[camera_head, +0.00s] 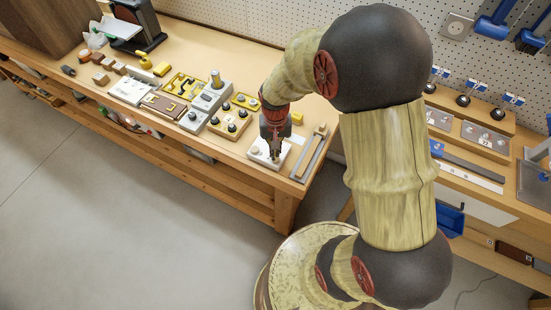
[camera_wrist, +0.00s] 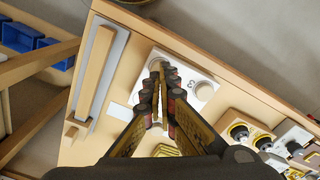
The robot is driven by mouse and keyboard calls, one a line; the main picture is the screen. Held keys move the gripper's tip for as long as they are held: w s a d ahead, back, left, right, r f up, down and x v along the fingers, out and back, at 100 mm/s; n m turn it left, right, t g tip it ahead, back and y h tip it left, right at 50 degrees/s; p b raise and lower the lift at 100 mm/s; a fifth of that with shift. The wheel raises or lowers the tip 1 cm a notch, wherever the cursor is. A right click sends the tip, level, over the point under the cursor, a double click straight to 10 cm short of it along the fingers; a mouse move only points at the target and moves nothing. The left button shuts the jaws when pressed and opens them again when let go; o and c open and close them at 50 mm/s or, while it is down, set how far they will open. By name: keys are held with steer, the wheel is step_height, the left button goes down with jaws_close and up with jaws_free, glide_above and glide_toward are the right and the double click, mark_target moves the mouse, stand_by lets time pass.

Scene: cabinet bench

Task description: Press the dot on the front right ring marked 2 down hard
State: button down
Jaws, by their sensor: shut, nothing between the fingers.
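A white plate (camera_head: 258,160) with raised round rings lies near the right end of the left bench; it also shows in the wrist view (camera_wrist: 182,61). One pale ring (camera_wrist: 204,91) shows clear of the fingers, with a small dark mark beside it that I cannot read for certain. Another ring is partly hidden behind the fingertips. My gripper (camera_head: 275,157) points down over the plate, its fingers closed together and empty. In the wrist view the fingertips (camera_wrist: 160,66) cover part of the plate. I cannot tell whether they touch it. The 2 and its dot are not readable.
A small yellow block (camera_head: 297,118) lies behind the gripper. Long grey and wooden strips (camera_head: 309,155) lie to the right, by the bench's end.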

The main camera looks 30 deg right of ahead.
steer(key=shift+f+b, duration=0.55)
steer(key=shift+f, duration=0.45)
stand_by(0.3)
steer(key=shift+s+f, duration=0.1)
steer(key=shift+f, duration=0.05)
stand_by(1.0)
steer(key=shift+p, duration=1.3)
stand_by(3.0)
step_height(320, 180, up, 11)
steer(key=p, duration=0.8)
stand_by(0.6)
